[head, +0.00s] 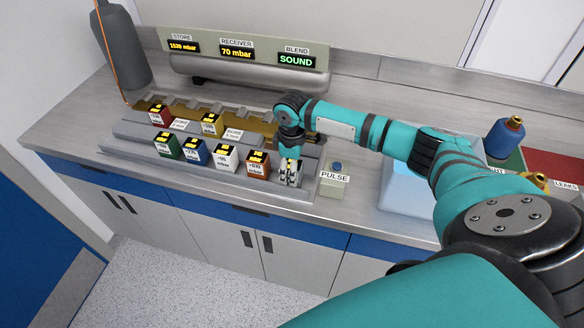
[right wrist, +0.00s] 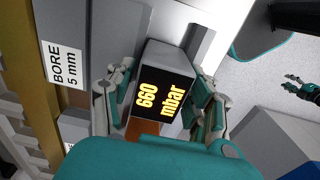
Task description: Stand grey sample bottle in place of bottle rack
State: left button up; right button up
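The grey sample bottle is a grey block with a "660 mbar" display (right wrist: 160,98), seen in the right wrist view. My right gripper (right wrist: 162,95) has a finger against each side of it. In the head view my right gripper (head: 290,174) points down at the right end of the front row of the grey bottle rack (head: 215,178) and largely hides the bottle. Whether the bottle's base rests on the rack is hidden. My left gripper (right wrist: 302,87) shows small at the right edge of the right wrist view, empty over the floor, its fingertips apart.
Green (head: 168,146), blue (head: 195,152), white (head: 225,158) and orange-brown (head: 257,164) bottles stand in the front row. Red (head: 160,116) and yellow (head: 211,124) ones stand behind by the brass manifold. A PULSE button box (head: 334,181) is close right of the gripper.

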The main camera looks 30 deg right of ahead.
jog(key=shift+o, duration=0.7)
notch_tip(320, 180, up, 12)
jog(key=b, duration=0.2)
jog(key=shift+r, duration=0.15)
jog(key=shift+o, duration=0.2)
